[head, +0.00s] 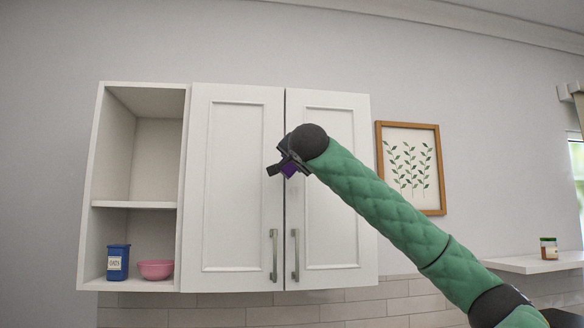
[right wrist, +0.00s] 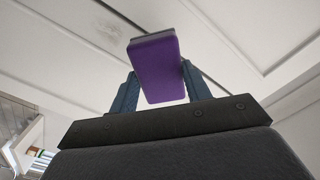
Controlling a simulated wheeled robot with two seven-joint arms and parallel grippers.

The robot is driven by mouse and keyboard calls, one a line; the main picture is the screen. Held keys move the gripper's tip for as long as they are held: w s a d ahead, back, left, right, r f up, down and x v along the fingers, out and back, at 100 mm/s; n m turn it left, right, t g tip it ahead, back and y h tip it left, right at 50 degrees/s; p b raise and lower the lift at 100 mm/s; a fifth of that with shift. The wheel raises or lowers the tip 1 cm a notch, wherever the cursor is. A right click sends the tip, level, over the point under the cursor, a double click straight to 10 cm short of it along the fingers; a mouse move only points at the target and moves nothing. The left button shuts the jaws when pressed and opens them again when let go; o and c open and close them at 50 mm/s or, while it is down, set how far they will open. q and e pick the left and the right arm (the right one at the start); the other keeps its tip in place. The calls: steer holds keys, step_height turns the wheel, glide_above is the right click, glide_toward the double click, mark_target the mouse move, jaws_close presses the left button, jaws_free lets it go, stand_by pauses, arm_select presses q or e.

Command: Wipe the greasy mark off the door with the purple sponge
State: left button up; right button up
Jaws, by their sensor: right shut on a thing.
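The purple sponge (right wrist: 156,70) is held between the two fingers of my right gripper (right wrist: 158,85), with its dark grey layer at the far end. In the head view, my right gripper (head: 282,168) is in front of the cabinet doors, near the seam between them, with a bit of purple showing. The left door (head: 236,180) and right door (head: 328,215) are white and shut. A faint grey smudge (right wrist: 105,25) shows on the white surface at the upper left of the right wrist view. I cannot tell whether the sponge touches a door. My left gripper is out of view.
An open shelf (head: 135,204) on the left holds a blue tin (head: 118,262) and a pink bowl (head: 155,269). Two metal handles (head: 274,255) stick out low on the doors. A framed leaf picture (head: 411,167) hangs at right. A jar (head: 549,248) stands on a side shelf.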

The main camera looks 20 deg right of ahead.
steer(key=shift+v, duration=0.75)
steer(key=shift+s+f+b, duration=0.1)
steer(key=shift+b, duration=0.25)
steer(key=shift+b+v, duration=0.6)
steer(key=shift+v, duration=0.8)
